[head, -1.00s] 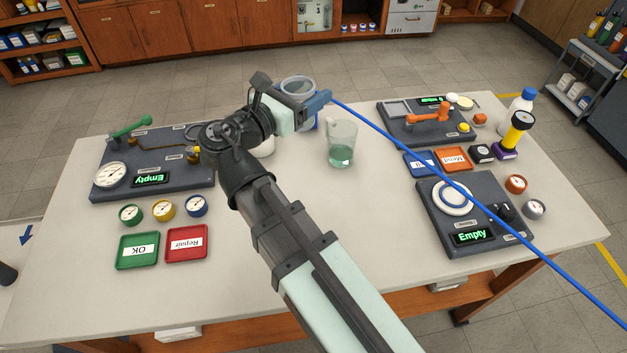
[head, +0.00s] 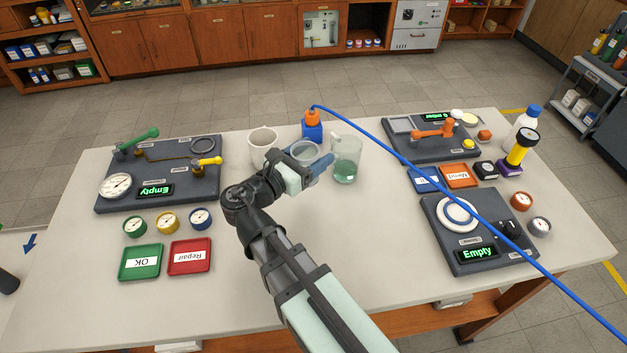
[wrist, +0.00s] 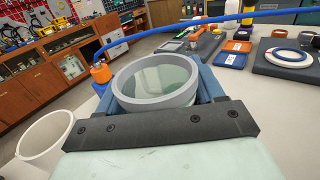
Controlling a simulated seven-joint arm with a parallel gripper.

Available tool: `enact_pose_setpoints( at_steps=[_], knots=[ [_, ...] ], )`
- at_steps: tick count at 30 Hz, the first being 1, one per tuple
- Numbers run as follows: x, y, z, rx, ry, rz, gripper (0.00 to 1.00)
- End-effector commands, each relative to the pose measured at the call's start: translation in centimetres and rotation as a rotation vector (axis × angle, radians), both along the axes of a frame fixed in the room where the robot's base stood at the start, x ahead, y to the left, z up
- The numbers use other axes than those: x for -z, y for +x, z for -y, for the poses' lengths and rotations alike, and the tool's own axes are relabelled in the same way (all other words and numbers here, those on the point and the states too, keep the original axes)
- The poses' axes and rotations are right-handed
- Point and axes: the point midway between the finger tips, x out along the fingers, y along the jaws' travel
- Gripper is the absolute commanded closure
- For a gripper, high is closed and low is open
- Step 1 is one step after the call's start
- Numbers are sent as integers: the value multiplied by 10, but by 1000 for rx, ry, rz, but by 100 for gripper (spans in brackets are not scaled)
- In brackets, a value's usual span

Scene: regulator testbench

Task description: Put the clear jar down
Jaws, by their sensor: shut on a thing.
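The clear jar (head: 306,152) is a see-through cylinder with a thick grey rim, seen near the middle of the table in the head view. My gripper (head: 318,166) is shut on it, with blue fingers on either side. In the wrist view the jar (wrist: 158,84) stands between the fingers, its round mouth facing up and slightly tilted in the picture. Its base is hidden by my gripper, so I cannot tell whether it touches the table (head: 330,225).
A white cup (head: 263,143) stands left of the jar, a glass beaker with greenish liquid (head: 346,165) close on its right. Behind is a blue bottle with orange top (head: 312,127); a blue hose (head: 400,158) runs from it rightward. Table in front is clear.

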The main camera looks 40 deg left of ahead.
Motion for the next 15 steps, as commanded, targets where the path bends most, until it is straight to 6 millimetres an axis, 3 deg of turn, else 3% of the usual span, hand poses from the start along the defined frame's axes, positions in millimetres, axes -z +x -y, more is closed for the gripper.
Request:
enact_pose_setpoints(
  at_steps=[6, 15],
  knots=[
    [25, 0, 0, 0, -3, 0, 70],
    [37, 0, 0, 0, -1, 0, 70]
  ],
)
